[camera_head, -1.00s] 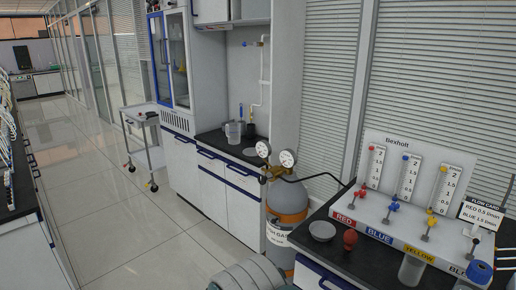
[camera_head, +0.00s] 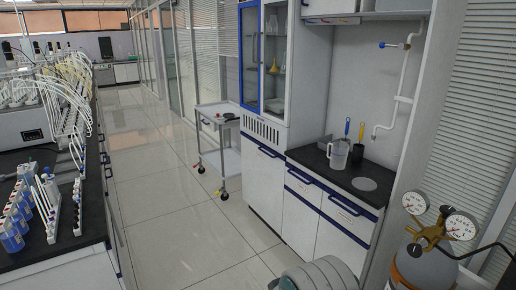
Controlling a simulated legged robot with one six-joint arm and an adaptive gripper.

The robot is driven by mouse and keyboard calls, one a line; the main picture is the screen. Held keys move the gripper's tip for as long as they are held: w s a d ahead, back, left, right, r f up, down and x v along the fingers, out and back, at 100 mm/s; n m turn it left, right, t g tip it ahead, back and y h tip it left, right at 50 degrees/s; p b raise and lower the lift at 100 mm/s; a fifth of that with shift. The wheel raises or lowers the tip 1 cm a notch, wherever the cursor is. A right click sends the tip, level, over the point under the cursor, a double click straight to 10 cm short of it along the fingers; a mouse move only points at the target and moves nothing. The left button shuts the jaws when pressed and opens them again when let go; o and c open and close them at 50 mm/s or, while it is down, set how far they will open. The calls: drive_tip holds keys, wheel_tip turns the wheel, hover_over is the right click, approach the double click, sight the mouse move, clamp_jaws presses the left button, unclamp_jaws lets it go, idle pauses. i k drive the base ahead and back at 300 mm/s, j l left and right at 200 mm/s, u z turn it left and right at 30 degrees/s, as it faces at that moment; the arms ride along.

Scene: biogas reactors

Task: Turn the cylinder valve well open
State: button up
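The gas cylinder (camera_head: 428,272), grey on top with an orange band below, stands at the bottom right corner, and its lower part is cut off. A brass regulator (camera_head: 428,236) with two round white gauges, one at the left (camera_head: 415,202) and one at the right (camera_head: 461,226), sits on its top. A small dark knob (camera_head: 446,211) shows between the gauges; I cannot tell whether it is the cylinder valve or how far it is turned. A grey rounded part of my own arm shows at the bottom edge, left of the cylinder. My gripper is not in view.
A grey trolley (camera_head: 222,150) stands by the tall cabinet. A bench (camera_head: 70,235) with bottles and tubing lines the left. The tiled aisle between is clear.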

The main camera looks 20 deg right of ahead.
sight(446, 211)
drive_tip(key=i+z, duration=0.7)
drive_tip(key=z, duration=0.25)
drive_tip(key=i+j+z, duration=0.25)
drive_tip(key=z, duration=0.2)
drive_tip(key=i+j+z, duration=0.2)
drive_tip(key=i+z, duration=0.25)
drive_tip(key=i+j+z, duration=0.2)
drive_tip(key=z, duration=0.25)
drive_tip(key=i+j+z, duration=0.2)
drive_tip(key=j+z, duration=0.25)
